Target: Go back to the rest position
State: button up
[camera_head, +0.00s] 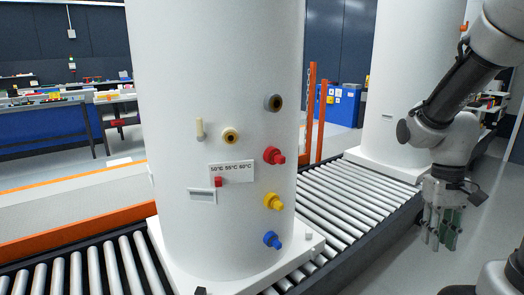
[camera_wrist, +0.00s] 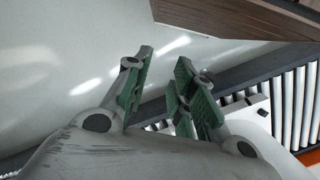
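My gripper (camera_head: 442,238) hangs at the right of the head view, fingers pointing down, to the right of the roller conveyor. In the wrist view its green-padded fingers (camera_wrist: 160,85) stand apart with nothing between them. A large white tank (camera_head: 215,120) stands upright on a white base plate on the conveyor, left of my gripper and clear of it. It bears red, yellow and blue fittings, two round ports, a temperature label and a small red block on the label. The tank's top is out of view.
The roller conveyor (camera_head: 345,193) runs diagonally between the tank and a second white tank (camera_head: 405,95) behind. Orange posts (camera_head: 315,110) stand beyond it. A blue workbench (camera_head: 45,130) is at the back left. Grey floor (camera_head: 385,255) by my gripper looks clear.

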jog(key=s+a+r+t, duration=0.2)
jog(key=s+r+t, duration=0.1)
jog(key=r, duration=0.3)
jog(key=s+a+r+t, duration=0.2)
jog(key=r+t, duration=0.1)
jog(key=r, duration=0.4)
jog(key=shift+s+n+t, duration=0.3)
jog(key=shift+s+n, duration=0.1)
dwell(1.0)
